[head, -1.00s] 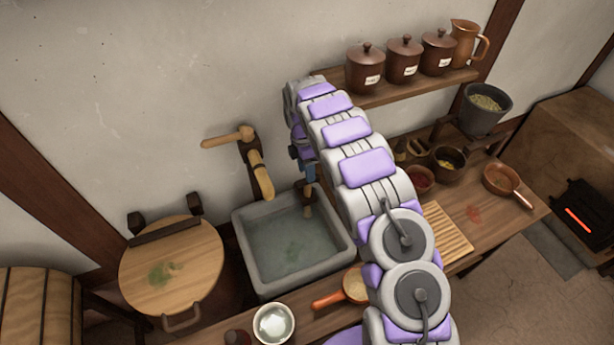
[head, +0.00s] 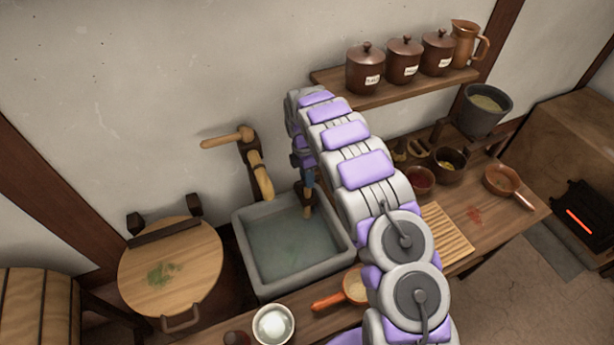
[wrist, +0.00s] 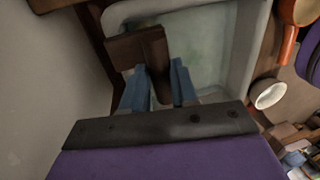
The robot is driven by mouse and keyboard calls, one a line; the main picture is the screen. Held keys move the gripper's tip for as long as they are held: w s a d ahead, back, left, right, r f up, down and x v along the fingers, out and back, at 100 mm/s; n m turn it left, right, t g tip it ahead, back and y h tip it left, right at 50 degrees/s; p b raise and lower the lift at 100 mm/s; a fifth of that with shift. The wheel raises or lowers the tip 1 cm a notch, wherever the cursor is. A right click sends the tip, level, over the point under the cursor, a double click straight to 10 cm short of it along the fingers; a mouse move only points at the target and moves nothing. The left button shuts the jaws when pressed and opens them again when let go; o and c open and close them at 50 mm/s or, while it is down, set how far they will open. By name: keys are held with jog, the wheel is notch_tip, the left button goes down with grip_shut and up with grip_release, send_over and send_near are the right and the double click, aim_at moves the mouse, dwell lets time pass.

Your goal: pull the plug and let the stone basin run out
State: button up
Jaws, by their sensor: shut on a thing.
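The grey stone basin (head: 338,262) stands below the wooden tap (head: 262,175) and holds greenish-grey water. My gripper (head: 310,181) is over the basin's back right part. In the wrist view its blue fingers (wrist: 160,82) are closed on a dark brown wooden stem, which I take to be the plug (wrist: 154,52). In the head view the plug (head: 308,205) hangs below the fingers with a paler lower end. I cannot tell whether it still sits in the drain. The basin (wrist: 250,40) also shows in the wrist view; its drain is not visible.
A round wooden lid or board (head: 190,262) is left of the basin. A white bowl (head: 273,324) and an orange-handled pan (head: 328,301) stand in front. Right are a slatted board (head: 448,235) and several bowls. A shelf (head: 400,88) with lidded jars is above.

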grip_shut()
notch_tip(320, 180, up, 4)
jog(key=shift+w+r+p, duration=0.1)
jog(key=shift+w+p, duration=0.05)
jog(key=shift+p, duration=0.95)
jog(key=o, duration=0.8)
grip_release()
jog(key=shift+o, duration=0.7)
